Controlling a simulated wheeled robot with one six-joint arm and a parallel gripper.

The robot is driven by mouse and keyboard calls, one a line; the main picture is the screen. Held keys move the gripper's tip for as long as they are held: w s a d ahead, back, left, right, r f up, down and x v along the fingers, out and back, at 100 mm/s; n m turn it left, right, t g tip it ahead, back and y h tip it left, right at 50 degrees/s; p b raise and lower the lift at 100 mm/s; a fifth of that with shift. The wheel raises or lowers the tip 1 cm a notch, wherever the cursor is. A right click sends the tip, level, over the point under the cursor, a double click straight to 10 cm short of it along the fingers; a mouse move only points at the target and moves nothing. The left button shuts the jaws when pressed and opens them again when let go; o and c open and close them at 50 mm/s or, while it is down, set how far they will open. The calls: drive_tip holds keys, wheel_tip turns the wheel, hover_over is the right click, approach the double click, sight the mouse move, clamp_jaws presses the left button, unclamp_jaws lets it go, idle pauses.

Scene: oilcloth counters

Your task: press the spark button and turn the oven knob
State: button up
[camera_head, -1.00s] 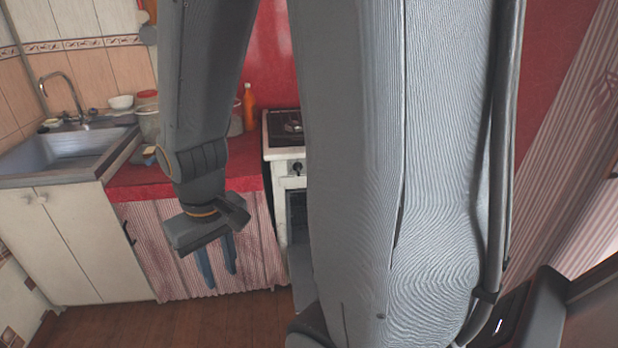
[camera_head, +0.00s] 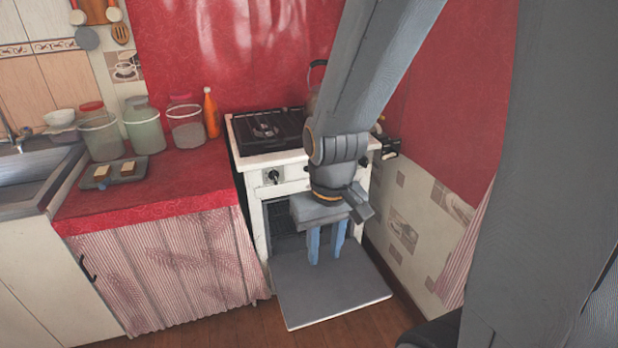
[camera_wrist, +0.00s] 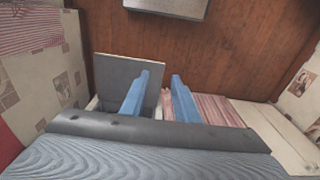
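The white stove (camera_head: 262,221) stands right of the red counter, with its oven door (camera_head: 335,295) hanging open and flat. A dark oven knob (camera_head: 273,177) shows on the left of its front panel. I cannot make out the spark button; my arm covers the right part of the panel. My gripper (camera_head: 327,246) points down in front of the stove, over the open door, right of and lower than the knob. Its two blue fingers are apart with nothing between them. In the wrist view the fingers (camera_wrist: 158,97) are also apart, with the grey door panel (camera_wrist: 112,72) beyond.
A kettle (camera_head: 317,78) stands at the back of the stove, partly behind my arm. The red counter (camera_head: 190,178) holds several jars, an orange bottle (camera_head: 211,112) and a tray (camera_head: 110,180). A striped curtain (camera_head: 170,265) hangs below it. The tiled wall (camera_head: 420,215) is close on the right.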

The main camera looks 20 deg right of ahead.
drive_tip(key=w+f+t+b, duration=0.2)
drive_tip(key=w+f+t, duration=0.15)
drive_tip(key=w, duration=0.85)
drive_tip(key=w+f+t+b, duration=0.25)
drive_tip(key=w+f, duration=0.25)
drive_tip(key=w, duration=0.7)
drive_tip(key=t+b, duration=0.4)
drive_tip(key=t, duration=0.7)
approach(276, 179)
drive_tip(key=w, duration=0.2)
drive_tip(key=shift+w+p, duration=0.55)
drive_tip(key=shift+w, duration=3.15)
drive_tip(key=shift+f, duration=0.1)
drive_tip(key=shift+c, duration=0.3)
clamp_jaws()
